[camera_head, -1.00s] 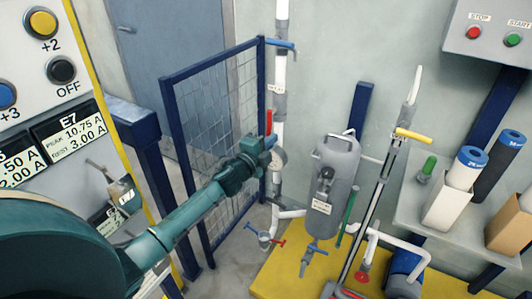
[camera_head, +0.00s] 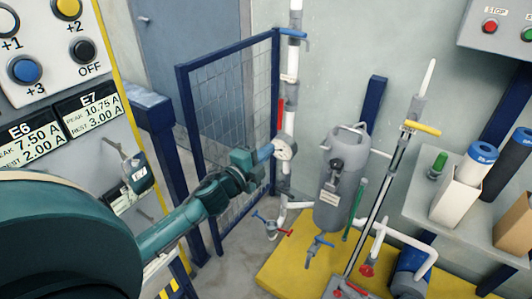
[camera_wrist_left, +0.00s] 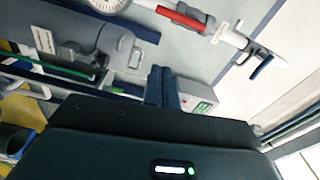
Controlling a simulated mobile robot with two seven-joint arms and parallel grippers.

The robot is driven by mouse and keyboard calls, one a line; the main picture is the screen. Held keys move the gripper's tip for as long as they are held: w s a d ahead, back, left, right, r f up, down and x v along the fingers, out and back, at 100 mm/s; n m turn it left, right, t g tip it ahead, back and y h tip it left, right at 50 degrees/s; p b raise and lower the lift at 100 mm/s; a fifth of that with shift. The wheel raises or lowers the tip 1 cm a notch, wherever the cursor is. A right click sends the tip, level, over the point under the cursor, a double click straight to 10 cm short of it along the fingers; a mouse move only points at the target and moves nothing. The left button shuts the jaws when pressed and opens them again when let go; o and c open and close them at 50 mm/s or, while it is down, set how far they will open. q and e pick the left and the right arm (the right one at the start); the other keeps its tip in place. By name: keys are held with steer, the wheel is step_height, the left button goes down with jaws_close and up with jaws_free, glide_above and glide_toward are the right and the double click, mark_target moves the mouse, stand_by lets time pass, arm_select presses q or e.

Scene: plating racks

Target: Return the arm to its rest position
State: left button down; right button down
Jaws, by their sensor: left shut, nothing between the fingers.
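My left arm, teal and dark, reaches in from the lower left of the head view. Its left gripper (camera_head: 265,152) is at the far end, with short blue fingers pointing right and slightly up. In the left wrist view the two fingers (camera_wrist_left: 162,88) stand together, shut, with nothing between them. In the head view the tip overlaps the edge of a round white gauge (camera_head: 286,148) on the upright pipe; I cannot tell from this view how far apart they are. My right arm and gripper are not in view.
A blue-framed mesh fence (camera_head: 232,100) stands behind my arm. A control panel (camera_head: 60,85) is close at the left. A grey tank (camera_head: 340,185) stands on a yellow platform (camera_head: 290,265) at right. A shelf (camera_head: 412,190) holds rolls. Grey floor shows below the fence.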

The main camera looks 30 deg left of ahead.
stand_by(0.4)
arm_select(q)
steer(key=s+d+f+n+g+h, duration=0.1)
steer(key=s+d+f+n+g, duration=0.2)
steer(key=s+d+f+n, duration=0.4)
steer(key=s+d+f+n+g+p, duration=0.1)
steer(key=s+d+f+n+g, duration=0.3)
steer(key=s, duration=1.3)
steer(key=d+f+n, duration=0.3)
steer(key=d+f, duration=0.3)
steer(key=d, duration=0.1)
steer(key=shift+n+h, duration=0.3)
steer(key=shift+h, duration=0.1)
